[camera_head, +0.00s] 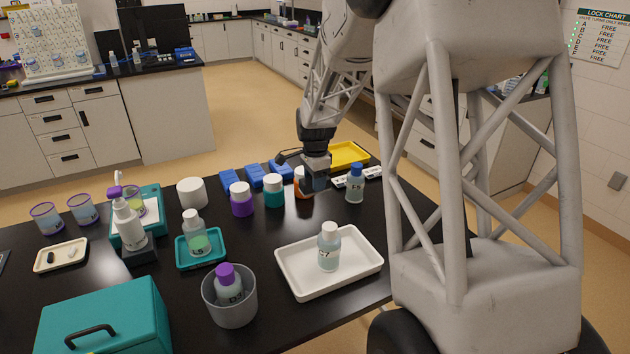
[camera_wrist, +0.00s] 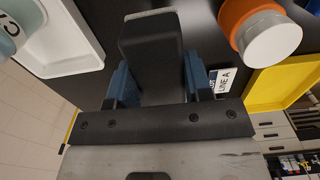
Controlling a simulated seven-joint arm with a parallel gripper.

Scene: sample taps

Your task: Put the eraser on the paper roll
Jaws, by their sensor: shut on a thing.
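My gripper (camera_head: 315,182) is low over the far right part of the black table, beside the orange bottle. In the wrist view my gripper (camera_wrist: 157,85) has its blue fingers on both sides of a dark block with a pale grey edge, which looks like the eraser (camera_wrist: 152,50). The fingers are shut on it. I cannot make out the eraser in the head view, where the gripper and bottles crowd it. The paper roll (camera_head: 192,193), a plain white upright cylinder, stands at the back of the table, well left of my gripper. Its top looks bare.
An orange bottle (camera_wrist: 250,25) with a white cap is close to my gripper. Purple (camera_head: 241,200) and teal (camera_head: 274,191) bottles stand between gripper and roll, with blue blocks (camera_head: 255,176) behind. A yellow tray (camera_head: 349,154) lies behind; a white tray (camera_head: 293,272) is in front.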

